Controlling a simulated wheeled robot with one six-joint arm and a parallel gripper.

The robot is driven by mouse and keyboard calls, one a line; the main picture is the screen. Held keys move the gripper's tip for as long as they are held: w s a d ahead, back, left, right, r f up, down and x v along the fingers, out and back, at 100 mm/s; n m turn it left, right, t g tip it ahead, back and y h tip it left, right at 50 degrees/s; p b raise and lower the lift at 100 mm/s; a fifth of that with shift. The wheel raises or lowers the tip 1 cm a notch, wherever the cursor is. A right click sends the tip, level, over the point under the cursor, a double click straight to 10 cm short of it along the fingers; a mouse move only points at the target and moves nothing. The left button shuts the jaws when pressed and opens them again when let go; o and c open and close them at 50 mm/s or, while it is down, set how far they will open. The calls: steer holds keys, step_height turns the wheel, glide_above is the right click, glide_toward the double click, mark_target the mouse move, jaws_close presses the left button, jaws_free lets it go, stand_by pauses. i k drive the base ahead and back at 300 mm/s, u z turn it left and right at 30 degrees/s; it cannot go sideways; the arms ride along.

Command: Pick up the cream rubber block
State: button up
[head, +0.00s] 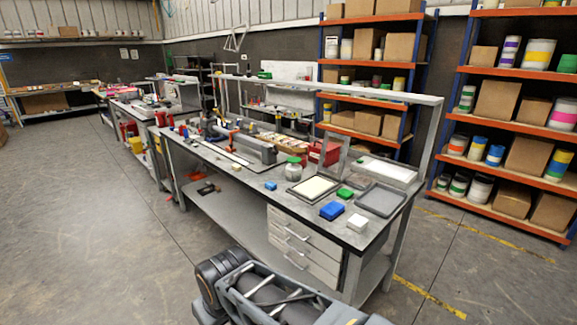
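A small pale block (357,222), off-white to cream, sits on the workbench top (230,177) near its front right corner. It looks like the cream rubber block. A blue block (332,210) lies just to its left, with a small gap or touching; I cannot tell which. A dark-rimmed tray with a flat cream surface (314,188) lies behind the blue block. Part of my own arm shows at the bottom, below the bench front. My gripper's fingers cannot be made out in this view.
A green block (345,194), an empty grey tray (381,199) and a green-lidded jar (293,168) stand close by. A bench post and overhead rail (430,140) rise at the right end. Orange shelving (510,70) stands behind. The floor at left is clear.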

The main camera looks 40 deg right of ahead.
mark_target(236, 167)
steer(key=z, duration=0.15)
steer(key=i, duration=3.15)
steer(key=z, duration=1.8)
